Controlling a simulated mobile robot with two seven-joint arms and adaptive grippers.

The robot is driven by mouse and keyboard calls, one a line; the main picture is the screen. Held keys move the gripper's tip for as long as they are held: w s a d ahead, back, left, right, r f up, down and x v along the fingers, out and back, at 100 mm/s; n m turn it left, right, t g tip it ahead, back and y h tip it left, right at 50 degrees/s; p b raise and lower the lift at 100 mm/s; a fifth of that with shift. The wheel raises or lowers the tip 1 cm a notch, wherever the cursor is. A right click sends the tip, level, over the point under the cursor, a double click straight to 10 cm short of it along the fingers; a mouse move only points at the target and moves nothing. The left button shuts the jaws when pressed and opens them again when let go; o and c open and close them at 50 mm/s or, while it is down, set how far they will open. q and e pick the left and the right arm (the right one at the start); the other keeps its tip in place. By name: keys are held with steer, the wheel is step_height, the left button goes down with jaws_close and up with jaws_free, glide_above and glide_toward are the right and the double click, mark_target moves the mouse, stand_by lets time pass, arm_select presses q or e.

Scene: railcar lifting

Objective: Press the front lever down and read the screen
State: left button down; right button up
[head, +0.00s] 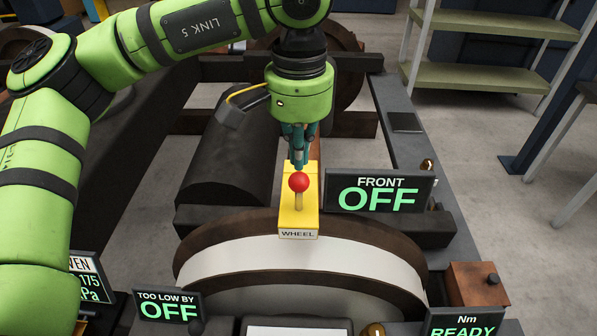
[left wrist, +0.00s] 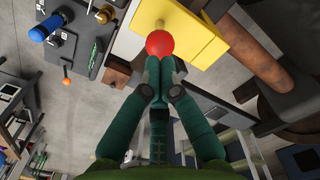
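A yellow box (head: 310,210) labelled WHEEL carries a lever with a red ball knob (head: 299,182) on a short yellow stem. A black screen (head: 380,190) just right of it reads FRONT OFF in pale green and white. My left gripper (head: 299,164) points down from above, its teal fingers together right at the knob. In the left wrist view the knob (left wrist: 160,44) is just beyond the closed fingertips (left wrist: 158,72), not between them. It looks touching or nearly so; I cannot tell which. My right gripper is in neither view.
A large wheel (head: 300,254) lies in front of the box. Other screens read TOO LOW BY OFF (head: 168,306) and Nm READY (head: 466,322). A further screen (head: 90,280) at left is partly hidden by my arm. Shelves (head: 480,76) stand at the back right.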

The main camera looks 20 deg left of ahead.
mark_target(299, 174)
arm_select(q)
steer(key=shift+f, duration=0.25)
steer(key=shift+f+b, duration=2.45)
steer(key=shift+f, duration=0.25)
steer(key=shift+r, duration=0.1)
steer(key=shift+r+p, duration=2.55)
steer(key=shift+r, duration=0.95)
steer(key=shift+f, duration=0.1)
